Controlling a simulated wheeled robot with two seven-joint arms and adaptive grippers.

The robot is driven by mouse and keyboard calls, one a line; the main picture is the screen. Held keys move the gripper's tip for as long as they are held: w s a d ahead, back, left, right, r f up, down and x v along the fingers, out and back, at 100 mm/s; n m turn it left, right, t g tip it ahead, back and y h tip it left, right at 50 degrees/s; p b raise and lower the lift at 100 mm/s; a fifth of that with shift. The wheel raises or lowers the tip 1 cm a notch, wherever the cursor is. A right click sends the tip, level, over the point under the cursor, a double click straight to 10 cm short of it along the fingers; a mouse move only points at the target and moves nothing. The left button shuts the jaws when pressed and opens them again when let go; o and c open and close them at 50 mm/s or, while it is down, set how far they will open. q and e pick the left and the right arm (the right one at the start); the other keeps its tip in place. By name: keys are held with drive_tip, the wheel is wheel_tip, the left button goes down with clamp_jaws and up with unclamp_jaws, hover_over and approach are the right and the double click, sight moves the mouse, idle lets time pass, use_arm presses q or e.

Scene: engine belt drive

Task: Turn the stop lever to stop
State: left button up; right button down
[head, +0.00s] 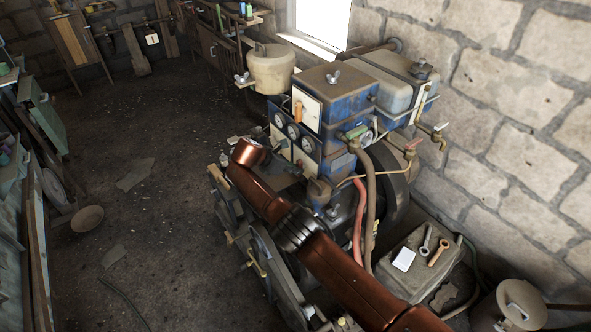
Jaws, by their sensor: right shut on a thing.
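My right arm, copper-coloured, reaches in from the bottom right across the front of the engine. Its wrist bends at the near-left side of the blue engine block. My right gripper (289,170) is dark and small beyond the wrist, low under the gauges. It appears shut on the stop lever, but the fingers and lever are too dark to make out their outline or the lever's angle. An orange handle (298,112) on a white plate stands upright above, apart from the gripper. My left gripper is not in view.
Round gauges (293,131) sit on the blue engine panel. A cream tank (271,69) stands behind it. Hoses (368,205) hang at the right. A grey box (411,270) at lower right carries tools and a white card. The floor (165,215) at left is mostly clear.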

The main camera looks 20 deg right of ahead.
drive_tip(key=c, duration=1.9)
unclamp_jaws()
drive_tip(key=shift+a, duration=0.1)
drive_tip(key=v, duration=1.2)
